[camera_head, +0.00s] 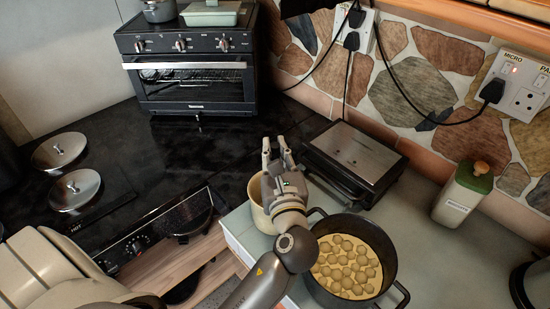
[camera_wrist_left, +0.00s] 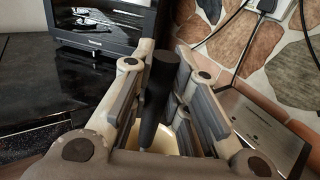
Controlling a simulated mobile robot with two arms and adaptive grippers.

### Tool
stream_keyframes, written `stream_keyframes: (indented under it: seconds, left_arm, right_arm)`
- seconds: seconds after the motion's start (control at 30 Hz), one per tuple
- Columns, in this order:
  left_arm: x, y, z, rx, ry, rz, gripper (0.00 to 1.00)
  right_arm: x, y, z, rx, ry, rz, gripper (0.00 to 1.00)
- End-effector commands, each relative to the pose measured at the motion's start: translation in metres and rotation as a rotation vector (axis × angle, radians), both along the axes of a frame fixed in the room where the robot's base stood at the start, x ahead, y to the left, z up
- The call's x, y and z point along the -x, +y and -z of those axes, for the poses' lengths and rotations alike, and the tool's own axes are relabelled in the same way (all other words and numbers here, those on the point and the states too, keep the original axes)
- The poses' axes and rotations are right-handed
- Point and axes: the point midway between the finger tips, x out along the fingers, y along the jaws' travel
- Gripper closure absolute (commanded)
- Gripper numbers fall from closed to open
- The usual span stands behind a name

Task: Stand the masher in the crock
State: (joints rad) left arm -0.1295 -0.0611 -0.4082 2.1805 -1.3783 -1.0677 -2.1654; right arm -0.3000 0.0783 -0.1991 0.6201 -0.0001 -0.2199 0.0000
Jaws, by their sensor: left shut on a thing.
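My left gripper (camera_head: 279,158) is above the crock in the head view. The wrist view shows the left gripper (camera_wrist_left: 160,100) shut on the masher's dark handle (camera_wrist_left: 160,85), which stands nearly upright with a slight tilt between the fingers. The masher's lower end is hidden, so I cannot tell whether it is inside the crock. The cream crock (camera_head: 257,208) stands on the counter corner, partly covered by my left gripper and wrist. Its pale inside (camera_wrist_left: 164,142) shows below the handle in the wrist view. My right gripper is not in view.
A dark pot (camera_head: 391,268) of round potatoes stands right of my wrist. A closed grill (camera_head: 352,155) sits behind it. A green-lidded canister (camera_head: 461,195) is at the right. A toaster oven (camera_head: 190,70) and black hob (camera_head: 150,160) lie left. Cables (camera_head: 400,90) hang along the stone wall.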

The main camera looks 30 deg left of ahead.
Motion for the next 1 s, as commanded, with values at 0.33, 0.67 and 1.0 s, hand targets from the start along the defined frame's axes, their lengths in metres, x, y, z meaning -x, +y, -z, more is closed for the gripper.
stream_keyframes:
  seconds: [0.33,0.67,1.0]
  left_arm:
    - [0.000,0.000,0.002,0.000,0.000,0.001,0.80]
    - [0.000,0.000,0.001,0.000,0.000,0.000,0.62]
    - [0.017,-0.014,-0.001,0.002,0.004,0.003,0.62]
  right_arm:
    - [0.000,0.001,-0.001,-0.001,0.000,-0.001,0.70]
    - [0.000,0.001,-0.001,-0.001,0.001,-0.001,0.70]
    - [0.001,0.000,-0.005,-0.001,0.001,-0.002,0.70]
